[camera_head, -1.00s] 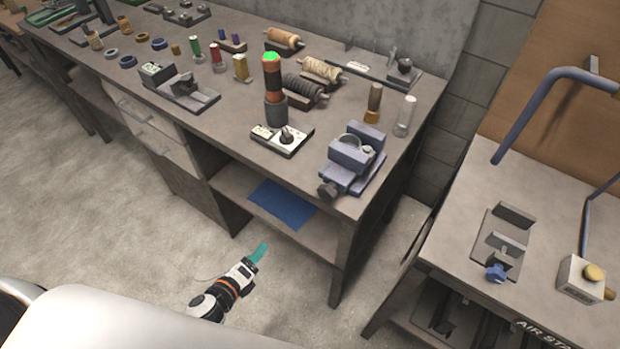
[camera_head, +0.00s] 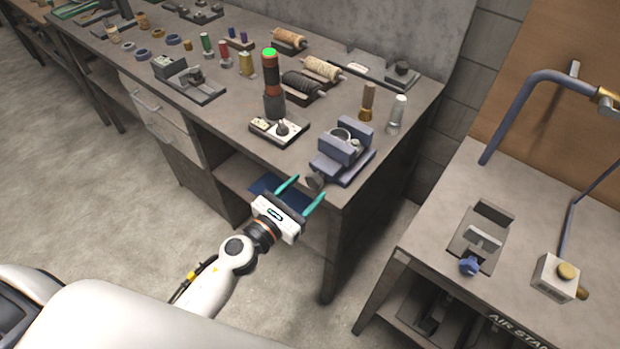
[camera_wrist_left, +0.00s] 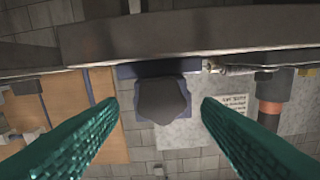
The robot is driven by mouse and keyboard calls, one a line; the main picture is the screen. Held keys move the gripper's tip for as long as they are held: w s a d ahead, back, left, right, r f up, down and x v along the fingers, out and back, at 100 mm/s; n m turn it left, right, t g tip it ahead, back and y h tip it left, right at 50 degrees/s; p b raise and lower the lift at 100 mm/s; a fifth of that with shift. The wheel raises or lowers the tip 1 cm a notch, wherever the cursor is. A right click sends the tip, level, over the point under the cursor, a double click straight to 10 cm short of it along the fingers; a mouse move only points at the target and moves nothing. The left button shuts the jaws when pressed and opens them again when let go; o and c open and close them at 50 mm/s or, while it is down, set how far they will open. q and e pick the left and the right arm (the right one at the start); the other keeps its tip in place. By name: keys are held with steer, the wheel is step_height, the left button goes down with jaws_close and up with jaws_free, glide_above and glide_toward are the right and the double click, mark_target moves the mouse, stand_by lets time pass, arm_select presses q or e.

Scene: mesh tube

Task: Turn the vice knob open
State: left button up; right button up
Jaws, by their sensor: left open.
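The blue-grey vice (camera_head: 343,152) stands at the front right corner of the long workbench. Its dark grey knob (camera_head: 315,181) sticks out past the bench's front edge. The knob also shows in the left wrist view, a faceted grey shape (camera_wrist_left: 163,101) centred between the fingers. My left gripper (camera_head: 310,187) is open, its two teal fingers pointing up at the knob from the front. In the left wrist view the fingers (camera_wrist_left: 161,103) are spread either side of the knob, with a gap on both sides. Whether the tips reach past it I cannot tell. My right gripper is not in view.
The workbench (camera_head: 225,125) holds a stack light (camera_head: 272,85), a small control box (camera_head: 278,130), and several spools and bottles. A second table (camera_head: 435,220) at right carries a small clamp with a blue knob (camera_head: 469,266).

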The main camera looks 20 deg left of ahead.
arm_select(q)
steer(key=shift+x, duration=1.3)
steer(key=shift+f, duration=0.1)
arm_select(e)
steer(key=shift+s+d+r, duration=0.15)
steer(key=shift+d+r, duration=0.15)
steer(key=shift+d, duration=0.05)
arm_select(q)
steer(key=shift+a, duration=0.1)
steer(key=c, duration=1)
steer(key=shift+n, duration=0.4)
